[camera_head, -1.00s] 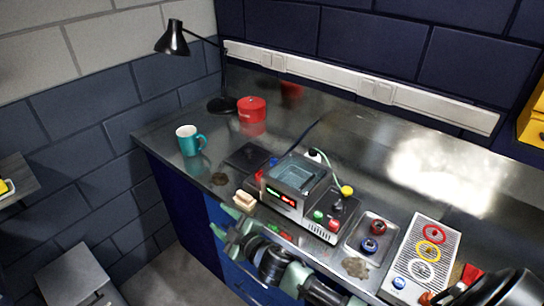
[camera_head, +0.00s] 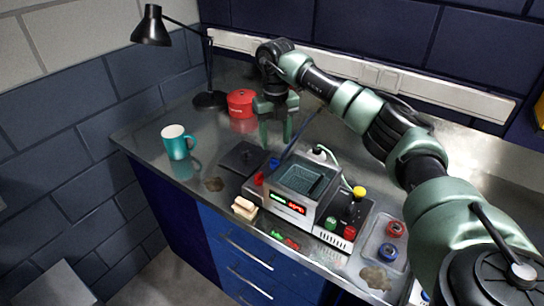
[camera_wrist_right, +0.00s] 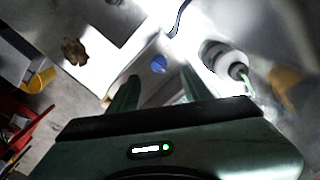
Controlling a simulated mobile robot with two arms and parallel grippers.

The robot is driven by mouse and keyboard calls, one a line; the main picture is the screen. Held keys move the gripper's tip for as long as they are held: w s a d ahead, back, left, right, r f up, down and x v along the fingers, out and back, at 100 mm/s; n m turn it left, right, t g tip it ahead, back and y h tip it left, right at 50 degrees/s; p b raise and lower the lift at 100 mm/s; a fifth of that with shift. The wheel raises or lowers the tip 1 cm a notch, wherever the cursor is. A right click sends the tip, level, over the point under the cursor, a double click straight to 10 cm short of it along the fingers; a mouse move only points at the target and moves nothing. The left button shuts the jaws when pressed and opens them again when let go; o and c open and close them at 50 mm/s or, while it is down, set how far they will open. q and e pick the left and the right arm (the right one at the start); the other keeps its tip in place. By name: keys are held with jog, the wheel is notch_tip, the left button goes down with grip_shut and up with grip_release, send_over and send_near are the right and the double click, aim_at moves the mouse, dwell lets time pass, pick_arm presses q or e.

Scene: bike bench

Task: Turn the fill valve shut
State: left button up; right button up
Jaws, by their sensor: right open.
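The bench machine (camera_head: 312,207) has an open-topped basin, a lit display and coloured knobs. A small blue round knob (camera_head: 274,163) sits at its back left corner. It may be the fill valve; no label is readable. My right gripper (camera_head: 275,142) points down above and behind this knob, open and empty. In the right wrist view the blue knob (camera_wrist_right: 159,64) shows between the two fingers (camera_wrist_right: 157,82), apart from them. Whether the valve is turned open or shut cannot be told. My left gripper is not in view.
A red knob (camera_head: 259,178) stands near the machine's left side. A white fitting with a green hose (camera_head: 318,150) is behind the basin. A dark plate (camera_head: 243,158), a teal mug (camera_head: 177,142), a red tin (camera_head: 241,103) and a black lamp (camera_head: 151,28) are to the left.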

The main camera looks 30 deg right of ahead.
aim_at(275, 159)
notch_tip(275, 159, down, 8)
jog(key=shift+a+r+p, duration=0.1)
jog(key=shift+r+p, duration=0.15)
jog(key=shift+p, duration=0.75)
grip_shut()
